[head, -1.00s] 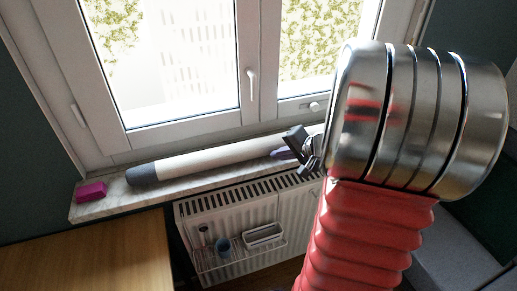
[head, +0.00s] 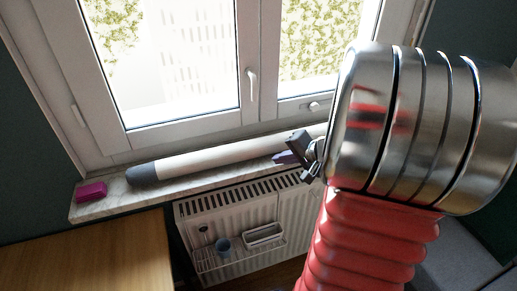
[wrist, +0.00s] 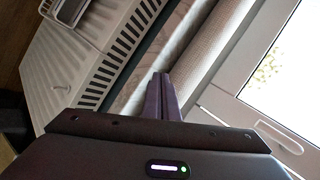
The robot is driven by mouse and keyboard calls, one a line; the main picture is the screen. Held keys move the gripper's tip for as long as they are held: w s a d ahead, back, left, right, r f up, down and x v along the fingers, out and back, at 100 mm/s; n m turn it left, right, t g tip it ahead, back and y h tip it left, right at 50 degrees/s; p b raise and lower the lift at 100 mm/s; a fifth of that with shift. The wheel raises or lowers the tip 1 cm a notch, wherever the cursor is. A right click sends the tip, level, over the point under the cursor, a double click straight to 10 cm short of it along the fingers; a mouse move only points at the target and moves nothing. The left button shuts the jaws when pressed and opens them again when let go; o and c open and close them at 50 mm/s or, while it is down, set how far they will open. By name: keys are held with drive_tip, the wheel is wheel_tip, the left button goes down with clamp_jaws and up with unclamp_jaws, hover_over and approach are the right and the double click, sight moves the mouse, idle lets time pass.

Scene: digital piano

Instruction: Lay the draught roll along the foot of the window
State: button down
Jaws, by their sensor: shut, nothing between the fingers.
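The draught roll (head: 215,156), a long cream tube with a dark grey end cap, lies on the marble window sill (head: 100,209) close along the foot of the window frame (head: 185,131). Its right part is hidden behind my arm. In the wrist view the roll (wrist: 216,45) runs beside the white frame (wrist: 262,62). My gripper (head: 281,158) has its purple fingers together and empty, on the room side of the roll. The fingertips (wrist: 161,76) are beside the roll, over the sill; I cannot tell whether they touch it.
A magenta block (head: 91,191) sits at the sill's left end. A wooden desk (head: 85,255) is at lower left.

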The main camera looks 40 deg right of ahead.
drive_tip(key=shift+s, duration=0.15)
drive_tip(key=s, duration=0.2)
drive_tip(key=s+a, duration=0.1)
drive_tip(key=s, duration=0.1)
drive_tip(key=shift+s+a, duration=0.2)
drive_tip(key=shift+s, duration=0.05)
idle(0.4)
drive_tip(key=s+a+r+n+g, duration=0.1)
drive_tip(key=a+r+n+g, duration=0.15)
drive_tip(key=a, duration=0.55)
drive_tip(key=s+a+r+n+g+y, duration=0.1)
drive_tip(key=a+n, duration=0.3)
drive_tip(key=a, duration=0.3)
drive_tip(key=s+a+r+n+g, duration=0.15)
drive_tip(key=a+n, duration=0.25)
drive_tip(key=a, duration=0.4)
drive_tip(key=s+a+r+n+h, duration=0.2)
drive_tip(key=s+a+r+n, duration=0.1)
drive_tip(key=s+a+r, duration=0.1)
drive_tip(key=shift+a+r+n+t, duration=0.15)
drive_tip(key=shift+r+n+t, duration=0.25)
drive_tip(key=shift+r, duration=0.15)
drive_tip(key=shift+s, duration=0.1)
idle(2.9)
